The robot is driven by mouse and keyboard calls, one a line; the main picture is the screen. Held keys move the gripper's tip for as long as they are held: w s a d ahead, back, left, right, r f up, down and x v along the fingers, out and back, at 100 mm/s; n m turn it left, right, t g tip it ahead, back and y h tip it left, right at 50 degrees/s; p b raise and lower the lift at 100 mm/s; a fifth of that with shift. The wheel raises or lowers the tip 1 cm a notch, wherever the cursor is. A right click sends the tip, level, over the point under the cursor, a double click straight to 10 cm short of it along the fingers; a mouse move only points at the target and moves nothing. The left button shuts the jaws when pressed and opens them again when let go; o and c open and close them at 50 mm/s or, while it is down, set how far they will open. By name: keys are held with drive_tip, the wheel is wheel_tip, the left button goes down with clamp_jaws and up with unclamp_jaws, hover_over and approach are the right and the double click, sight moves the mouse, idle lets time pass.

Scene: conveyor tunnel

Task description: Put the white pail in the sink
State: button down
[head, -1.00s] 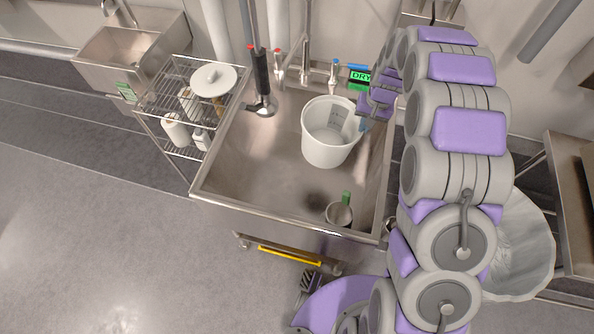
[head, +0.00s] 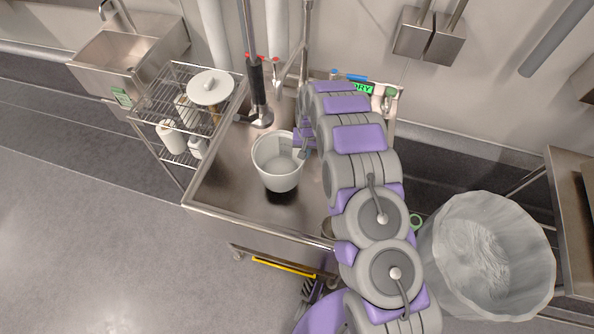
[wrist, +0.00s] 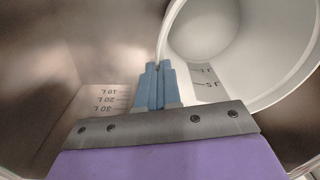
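The white pail (head: 277,168) is upright over the left part of the steel sink (head: 225,182) in the head view. A dark patch lies under it, and I cannot tell whether its base touches the sink floor. My gripper (head: 304,153) is at the pail's right rim, partly hidden by my arm. In the wrist view the blue fingers of my gripper (wrist: 158,68) are closed together at the rim of the pail (wrist: 203,42), whose inside shows volume marks. Litre marks also show on a steel wall to the left.
A wire rack (head: 172,100) with a round white lid (head: 209,87) and bottles stands left of the sink. A lined bin (head: 487,255) stands at right. My arm covers the sink's right side.

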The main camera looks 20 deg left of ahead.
wheel_tip(320, 180, down, 8)
drive_tip(key=b, duration=0.1)
drive_tip(key=shift+d+b, duration=0.2)
drive_tip(key=shift+b, duration=0.15)
drive_tip(key=c, duration=1.6)
unclamp_jaws()
drive_tip(key=shift+d+r, duration=0.2)
drive_tip(key=shift+d, duration=0.25)
drive_tip(key=shift+o, duration=1.4)
drive_tip(key=shift+d+r, duration=0.1)
drive_tip(key=shift+d, duration=0.05)
wheel_tip(320, 180, up, 12)
drive_tip(key=p, duration=0.3)
drive_tip(key=shift+w, duration=0.1)
